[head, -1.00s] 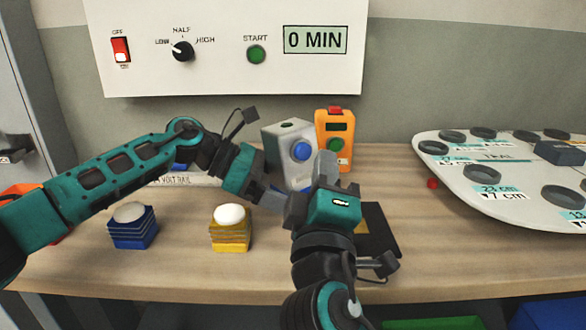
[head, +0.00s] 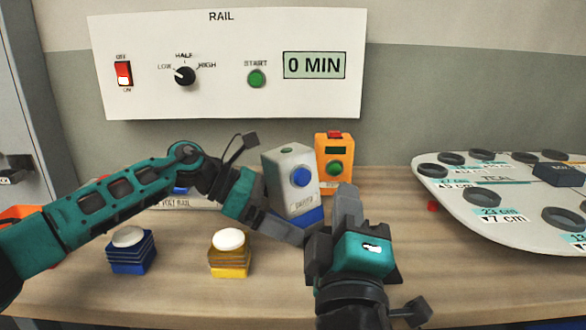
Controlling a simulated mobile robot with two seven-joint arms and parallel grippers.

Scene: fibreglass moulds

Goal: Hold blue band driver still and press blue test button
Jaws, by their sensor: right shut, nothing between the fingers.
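The blue band driver (head: 286,165) is a pale grey box with a blue band at its base, standing on the bench and looking slightly tilted. Its round blue test button (head: 302,176) is on the front face and unobstructed. My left gripper (head: 290,232) comes in from the left with its fingers low, at the driver's lower front left. I cannot tell whether they grip it. My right gripper (head: 347,192) is shut and empty, fingers pointing up and away, just right of and below the button, apart from it in the picture.
An orange device (head: 334,160) with a green button stands behind, right of the driver. Blue (head: 131,255) and yellow (head: 229,262) stacks with white tops stand at front left. A white board (head: 480,210) with dark rings fills the right. The wall panel (head: 220,50) reads 0 MIN.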

